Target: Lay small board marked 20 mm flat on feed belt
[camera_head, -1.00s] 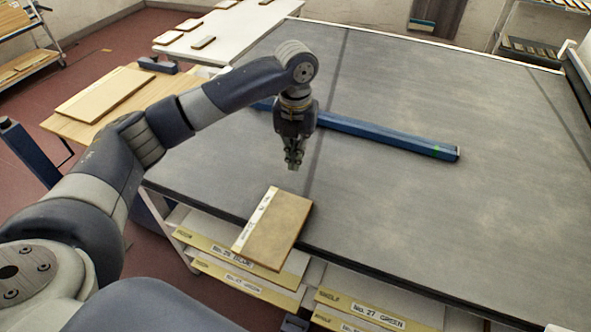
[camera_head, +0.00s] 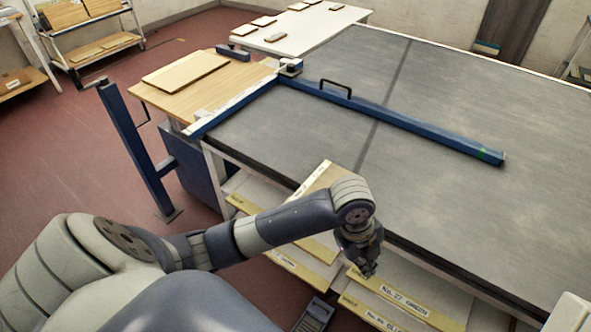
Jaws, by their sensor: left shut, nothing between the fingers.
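The small tan board (camera_head: 322,177) with a pale strip along its left side lies at the front edge of the dark grey feed belt (camera_head: 440,205). My left forearm hides its lower part. The marking on it is too small to read. My left gripper (camera_head: 368,271) is shut and empty, pointing down in front of the belt's edge, right of and apart from the board. My right gripper is not in view.
A blue bar (camera_head: 420,130) with a black handle lies across the belt. A wooden side table (camera_head: 200,95) carries a larger board. Labelled shelves (camera_head: 400,300) sit below the belt's front edge. The belt right of the bar is clear.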

